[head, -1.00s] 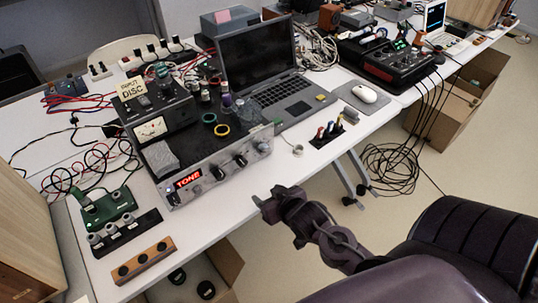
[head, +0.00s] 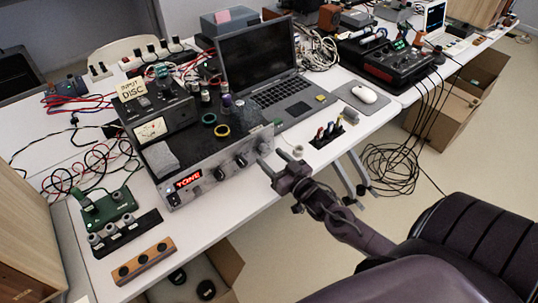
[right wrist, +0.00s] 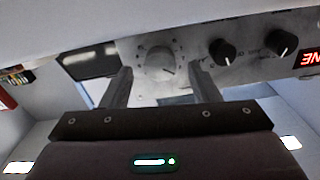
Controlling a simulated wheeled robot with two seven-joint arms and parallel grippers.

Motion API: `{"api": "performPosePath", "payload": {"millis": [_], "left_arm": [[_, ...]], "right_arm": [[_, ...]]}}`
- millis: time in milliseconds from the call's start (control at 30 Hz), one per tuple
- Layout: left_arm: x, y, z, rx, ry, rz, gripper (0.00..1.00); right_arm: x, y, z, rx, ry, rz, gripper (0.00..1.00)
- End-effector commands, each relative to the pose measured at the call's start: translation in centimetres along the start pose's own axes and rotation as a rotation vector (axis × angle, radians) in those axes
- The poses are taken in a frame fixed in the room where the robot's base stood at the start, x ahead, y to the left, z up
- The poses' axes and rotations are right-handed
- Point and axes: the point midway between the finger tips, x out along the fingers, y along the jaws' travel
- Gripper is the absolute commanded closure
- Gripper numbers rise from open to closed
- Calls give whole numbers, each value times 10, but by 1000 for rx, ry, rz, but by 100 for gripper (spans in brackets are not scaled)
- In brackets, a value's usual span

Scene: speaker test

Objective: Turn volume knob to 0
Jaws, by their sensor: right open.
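The silver amplifier (head: 205,180) stands at the table's front edge, with a red lit display reading TONE (head: 188,179). A large silver knob (head: 265,147) is at the right end of its front panel; I take it as the volume knob, though its label is unreadable. The right wrist view shows this knob (right wrist: 158,60) with a dial scale and a dark mark toward its lower right. My right gripper (head: 271,157) is open, in front of it. In the wrist view, its fingers (right wrist: 161,75) flank the knob; contact cannot be told. My left gripper is out of view.
Two black knobs (head: 241,160) (head: 219,173) sit beside it on the panel. A laptop (head: 280,105) stands behind, and a small holder with coloured plugs (head: 327,134) lies to the right. A wooden block with holes (head: 144,261) lies front left.

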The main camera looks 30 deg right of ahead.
Motion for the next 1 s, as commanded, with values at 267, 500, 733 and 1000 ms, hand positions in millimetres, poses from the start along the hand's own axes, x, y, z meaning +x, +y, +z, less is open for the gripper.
{"api": "performPosePath", "payload": {"millis": [267,500,733,1000], "left_arm": [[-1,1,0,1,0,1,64],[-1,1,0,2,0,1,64],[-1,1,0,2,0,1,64],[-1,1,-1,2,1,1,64]], "right_arm": [[21,0,0,0,-1,-1,45],[21,0,1,0,-2,0,45],[21,0,0,0,-1,0,75],[21,0,0,-6,-1,0,89]]}}
